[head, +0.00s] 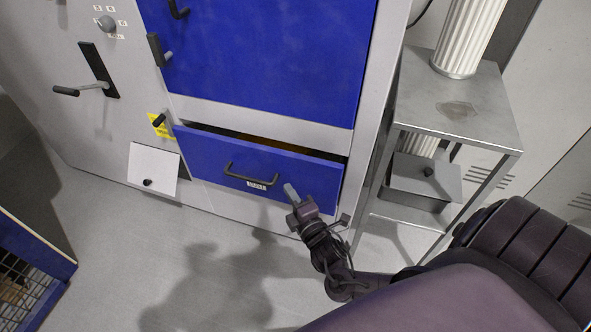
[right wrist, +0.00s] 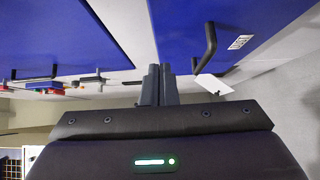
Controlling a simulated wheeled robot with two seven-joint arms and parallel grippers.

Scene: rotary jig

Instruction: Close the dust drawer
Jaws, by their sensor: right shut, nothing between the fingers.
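The blue dust drawer (head: 310,176) sits low in the grey cabinet and stands partly out, with a dark gap along its top edge. Its front has a black bar handle (head: 250,178) and a small white label. In the right wrist view the drawer front (right wrist: 190,25) fills the upper right, with the handle and label beside the fingers. My right gripper (head: 290,190) is shut and empty, its fingertips at the drawer front to the right of the handle. I cannot tell whether they touch it. My left gripper is not in view.
A blue cabinet door (head: 265,60) is above the drawer. A metal side table (head: 480,112) with a ribbed column stands at the right, a grey box on its lower shelf. A blue-framed mesh crate (head: 35,255) is at lower left. The floor before the drawer is clear.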

